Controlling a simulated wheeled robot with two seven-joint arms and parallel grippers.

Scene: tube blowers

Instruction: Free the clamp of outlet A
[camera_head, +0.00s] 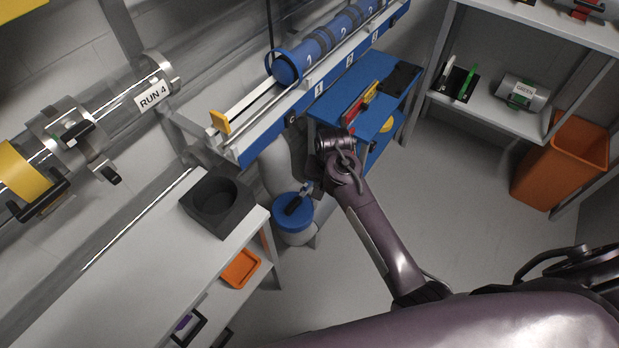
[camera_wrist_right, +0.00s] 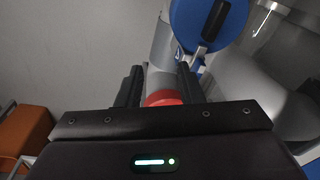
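No label for outlet A is readable, so I cannot tell which clamp is its own. A clear tube (camera_head: 125,92) tagged RUN 4 at the left carries metal collars with black latches (camera_head: 76,133). My right arm reaches in from the lower right, and its gripper is near a white canister with a blue lid (camera_head: 291,205) and black handle. In the right wrist view the gripper (camera_wrist_right: 160,85) has its fingers apart. A red ring (camera_wrist_right: 165,98) on a pale cylinder shows between or beyond them; contact is unclear. The blue lid also shows above (camera_wrist_right: 190,25). My left gripper is out of view.
A grey bench (camera_head: 130,255) with a black square holder (camera_head: 217,207) stands at left. A blue rail (camera_head: 310,85) with numbered positions holds a blue tube. A blue cart (camera_head: 365,90) stands behind my gripper; an orange bin (camera_head: 562,165) is at right. The floor between is clear.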

